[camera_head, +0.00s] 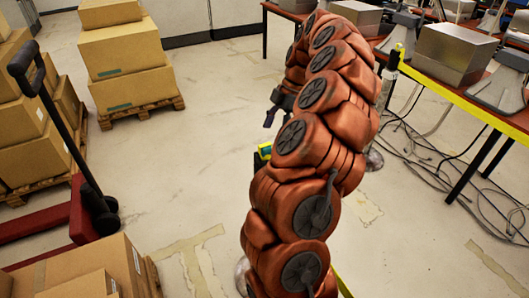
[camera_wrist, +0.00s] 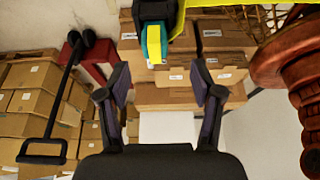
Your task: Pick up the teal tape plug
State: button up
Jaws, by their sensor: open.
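The teal tape plug (camera_wrist: 153,45) shows at the top middle of the wrist view, with a yellow strip along its right side and a dark part above it. The plug appears above the gap between the fingertips in that picture, apart from both. In the head view my gripper (camera_head: 271,117) is partly hidden by my arm.
Stacked cardboard boxes (camera_head: 122,52) stand on pallets at the left, near a red pallet jack (camera_head: 80,212). At the right, yellow tape (camera_head: 465,102) runs along a table holding metal boxes (camera_head: 452,52); cables (camera_head: 425,155) lie below. Open floor (camera_head: 200,150) lies between.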

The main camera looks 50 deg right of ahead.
aim_at(265, 145)
jog(key=shift+p+x, duration=0.3)
jog(key=shift+x, duration=0.65)
jog(key=shift+w+a+f+p, duration=0.4)
jog(key=shift+a+f+p, duration=0.05)
jog(key=shift+f+p, duration=0.25)
jog(key=shift+p+x, duration=0.55)
jog(key=shift+x, duration=1.2)
jog(key=shift+w+d, duration=0.1)
jog(key=shift+w, duration=0.05)
jog(key=shift+c, duration=0.4)
grip_shut()
